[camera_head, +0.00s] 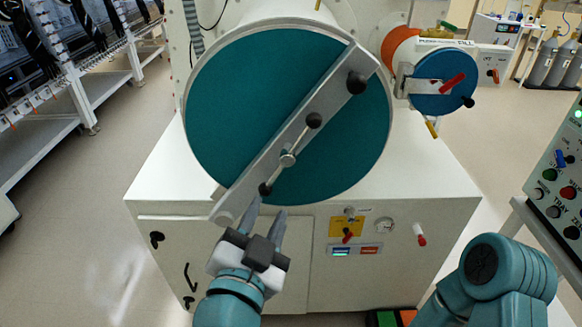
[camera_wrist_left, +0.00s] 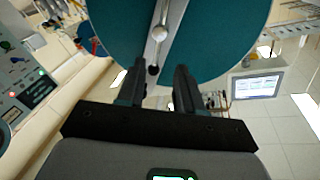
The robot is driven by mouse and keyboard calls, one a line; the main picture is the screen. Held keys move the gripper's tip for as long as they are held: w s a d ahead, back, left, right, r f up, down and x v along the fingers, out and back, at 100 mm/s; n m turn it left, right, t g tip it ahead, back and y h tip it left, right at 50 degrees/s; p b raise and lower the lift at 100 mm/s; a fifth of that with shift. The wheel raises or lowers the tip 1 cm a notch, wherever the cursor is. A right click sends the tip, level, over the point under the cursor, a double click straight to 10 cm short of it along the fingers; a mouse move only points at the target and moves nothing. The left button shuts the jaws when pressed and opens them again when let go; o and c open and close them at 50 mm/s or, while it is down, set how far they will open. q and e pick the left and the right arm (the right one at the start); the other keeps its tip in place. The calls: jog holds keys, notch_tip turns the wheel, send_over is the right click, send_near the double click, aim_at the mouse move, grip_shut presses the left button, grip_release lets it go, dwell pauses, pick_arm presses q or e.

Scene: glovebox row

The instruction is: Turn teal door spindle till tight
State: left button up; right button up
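The large round teal door (camera_head: 235,95) closes the white chamber, with a grey metal bar across it on the diagonal. The spindle (camera_head: 288,160) sits at the middle of the bar; its thin handle has a black knob at each end, the lower knob (camera_head: 265,189) nearest me. My left gripper (camera_head: 267,214) is just below the lower knob, its two fingers apart and pointing up at it. In the left wrist view the fingers (camera_wrist_left: 158,88) are open, with the lower knob (camera_wrist_left: 153,70) beyond and between their tips, not visibly gripped. My right gripper is out of view.
A smaller blue round door (camera_head: 440,85) with a red handle is at upper right. Below the teal door are a yellow valve plate (camera_head: 346,227), a gauge (camera_head: 384,225) and small displays. A control panel (camera_head: 562,180) stands at far right. Open floor lies at left.

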aim_at(287, 159)
pick_arm(q)
jog(key=p+x, duration=0.4)
jog(key=x, duration=1.2)
jog(key=shift+f, duration=0.1)
jog(key=shift+w+a, duration=0.1)
jog(key=shift+w, duration=0.1)
grip_shut()
